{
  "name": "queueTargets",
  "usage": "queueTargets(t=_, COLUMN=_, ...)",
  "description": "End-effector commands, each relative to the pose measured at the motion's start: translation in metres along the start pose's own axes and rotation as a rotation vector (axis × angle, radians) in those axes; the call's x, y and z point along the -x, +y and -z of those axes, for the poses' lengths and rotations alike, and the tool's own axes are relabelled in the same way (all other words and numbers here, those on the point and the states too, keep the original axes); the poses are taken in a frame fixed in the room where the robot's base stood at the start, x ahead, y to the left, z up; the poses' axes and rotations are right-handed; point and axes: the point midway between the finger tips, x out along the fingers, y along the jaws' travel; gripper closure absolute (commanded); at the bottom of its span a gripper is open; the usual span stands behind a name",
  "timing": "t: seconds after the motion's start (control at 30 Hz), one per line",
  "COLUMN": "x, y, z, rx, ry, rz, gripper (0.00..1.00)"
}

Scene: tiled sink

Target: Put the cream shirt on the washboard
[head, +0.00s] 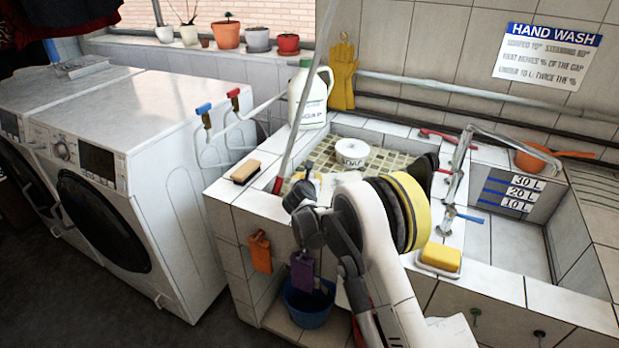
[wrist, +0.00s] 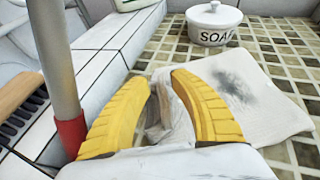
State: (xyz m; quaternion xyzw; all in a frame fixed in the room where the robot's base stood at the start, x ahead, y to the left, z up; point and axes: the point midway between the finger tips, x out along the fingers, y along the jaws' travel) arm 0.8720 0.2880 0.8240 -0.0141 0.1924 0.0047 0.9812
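The cream shirt (wrist: 240,95) looks off-white with a dark grey stain. In the wrist view part of it lies flat on a mosaic-tiled surface (wrist: 285,55). A bunched fold of it rises between the yellow fingers of my gripper (wrist: 163,82). The fingers lean in towards each other and look closed on this fold. In the head view my arm hides most of the gripper and the shirt. I cannot pick out a separate washboard; the mosaic-tiled surface (head: 391,160) in the basin may be it.
A white soap pot (head: 350,153) stands on the mosaic tiles behind the shirt. A brush (head: 245,172) lies on the left ledge. A slanted pole (wrist: 55,60) with a red end is close left of my gripper. A yellow sponge (head: 441,257) sits on the front ledge.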

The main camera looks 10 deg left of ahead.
Motion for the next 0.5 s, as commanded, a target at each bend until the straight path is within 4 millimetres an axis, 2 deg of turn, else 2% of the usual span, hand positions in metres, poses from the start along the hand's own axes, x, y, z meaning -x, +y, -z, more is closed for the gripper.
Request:
queueTargets(t=0.3, x=0.074, y=0.001, z=-0.004, rx=0.001, ry=0.000, rz=-0.002, gripper=0.73)
queueTargets(t=0.5, x=0.102, y=0.001, z=-0.003, rx=0.000, ry=0.000, rz=-0.001, gripper=0.73)
